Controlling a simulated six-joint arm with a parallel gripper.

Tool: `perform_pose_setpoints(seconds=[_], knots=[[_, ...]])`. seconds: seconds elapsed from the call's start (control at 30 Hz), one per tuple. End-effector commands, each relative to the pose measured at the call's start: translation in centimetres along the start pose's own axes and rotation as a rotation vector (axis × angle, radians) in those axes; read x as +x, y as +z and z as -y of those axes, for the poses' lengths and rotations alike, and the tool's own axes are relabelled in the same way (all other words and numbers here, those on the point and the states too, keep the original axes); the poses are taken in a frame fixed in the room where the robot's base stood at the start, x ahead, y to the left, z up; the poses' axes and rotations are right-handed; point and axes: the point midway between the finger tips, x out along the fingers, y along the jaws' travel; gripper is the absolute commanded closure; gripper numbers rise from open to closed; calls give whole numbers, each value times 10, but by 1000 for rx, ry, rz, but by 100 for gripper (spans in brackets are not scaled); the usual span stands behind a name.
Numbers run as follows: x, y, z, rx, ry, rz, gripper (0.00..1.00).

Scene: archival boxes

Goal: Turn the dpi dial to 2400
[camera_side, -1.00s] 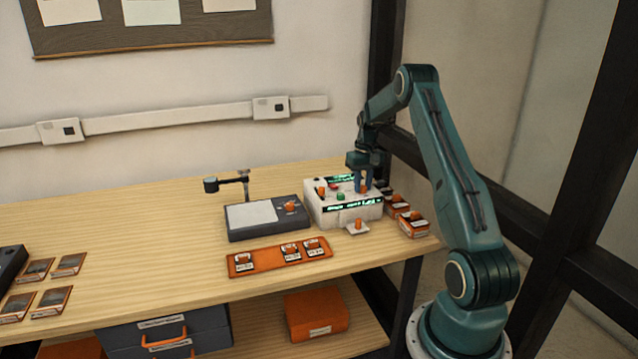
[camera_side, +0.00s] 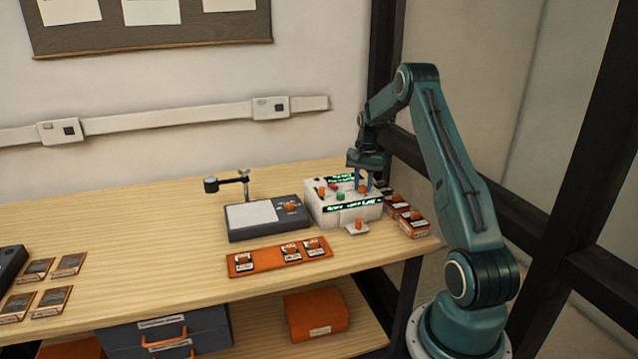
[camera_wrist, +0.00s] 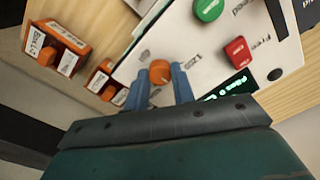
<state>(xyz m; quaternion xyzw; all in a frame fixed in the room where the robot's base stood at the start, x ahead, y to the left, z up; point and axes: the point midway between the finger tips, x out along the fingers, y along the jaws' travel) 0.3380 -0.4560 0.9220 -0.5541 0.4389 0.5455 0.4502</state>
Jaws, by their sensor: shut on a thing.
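The white scanner box (camera_side: 345,214) stands at the right end of the table, with knobs, buttons and lit green displays. My gripper (camera_side: 362,187) is over its top right part, pointing down. In the wrist view my gripper (camera_wrist: 160,70) has its two blue fingers on either side of an orange dial (camera_wrist: 159,73), shut on it. A pale pointer mark shows on the dial, and a label that seems to read 1200 (camera_wrist: 195,60) is printed beside it. Other markings around the dial are hidden or too small to read.
A green button (camera_wrist: 208,9) and a red button (camera_wrist: 238,52) sit near the dial. Orange-and-white boxes (camera_side: 413,226) stand right beside the scanner. A grey device (camera_side: 268,217) with a small arm is to its left, with an orange tray (camera_side: 268,262) in front.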

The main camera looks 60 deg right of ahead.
Motion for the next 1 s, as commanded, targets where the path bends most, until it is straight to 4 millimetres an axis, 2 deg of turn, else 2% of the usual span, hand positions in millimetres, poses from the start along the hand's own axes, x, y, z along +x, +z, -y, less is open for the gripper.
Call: perform_pose_setpoints(seconds=[0.37,0.4,0.47,0.5,0.83,1.0], knots=[[0,-1,0,4,-1,-3,98],[0,-1,0,4,-1,-3,67],[0,-1,0,4,-1,-3,55],[0,-1,0,4,-1,-3,53],[-1,0,0,3,0,-1,53],[-10,-1,0,3,-1,-3,53]])
